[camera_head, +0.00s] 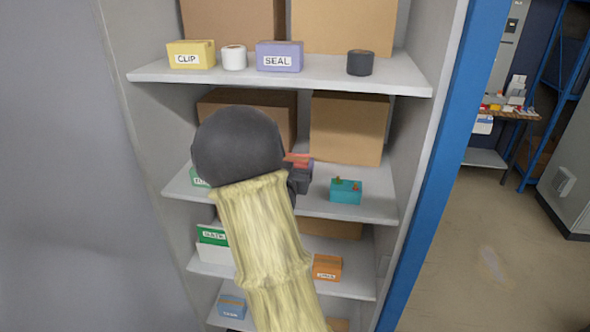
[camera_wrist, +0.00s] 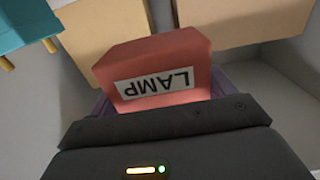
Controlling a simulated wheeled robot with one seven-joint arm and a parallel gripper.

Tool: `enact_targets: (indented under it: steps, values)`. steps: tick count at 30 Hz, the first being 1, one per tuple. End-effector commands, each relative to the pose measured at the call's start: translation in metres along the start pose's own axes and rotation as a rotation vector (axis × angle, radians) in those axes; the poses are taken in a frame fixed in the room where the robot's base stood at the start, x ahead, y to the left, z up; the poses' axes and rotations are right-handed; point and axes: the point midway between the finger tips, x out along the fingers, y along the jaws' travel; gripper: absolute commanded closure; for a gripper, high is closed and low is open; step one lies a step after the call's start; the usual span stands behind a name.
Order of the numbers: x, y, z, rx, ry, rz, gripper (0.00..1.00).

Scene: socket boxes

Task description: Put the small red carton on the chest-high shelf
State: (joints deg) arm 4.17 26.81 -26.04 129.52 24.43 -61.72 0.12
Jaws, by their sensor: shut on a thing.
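The small red carton (camera_wrist: 155,70), with a white LAMP label that appears upside down, is between the jaws of my gripper (camera_wrist: 160,98) in the wrist view. In the head view only a sliver of the carton (camera_head: 298,158) shows past my dark wrist. My gripper (camera_head: 302,176) is shut on it, in front of the cardboard boxes at the second visible shelf (camera_head: 325,205). I cannot tell whether the carton touches that shelf. My arm hides the shelf's middle. The shelf above (camera_head: 320,80) also shows.
A teal box (camera_head: 345,191) stands right of my gripper, and also shows in the wrist view (camera_wrist: 22,22). Cardboard boxes (camera_head: 349,130) fill the back. The upper shelf holds a yellow CLIP box (camera_head: 191,55), a purple SEAL box (camera_head: 279,57), a white roll and a black cylinder.

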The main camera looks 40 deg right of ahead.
Motion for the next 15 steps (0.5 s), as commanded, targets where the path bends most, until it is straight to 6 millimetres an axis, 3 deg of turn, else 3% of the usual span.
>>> enact_targets:
  steps: [6, 15]
  values:
    - [0.044, 0.001, -0.004, -0.003, -0.001, 0.002, 0.43]
    - [0.042, 0.0, 0.033, -0.001, -0.002, 0.0, 0.43]
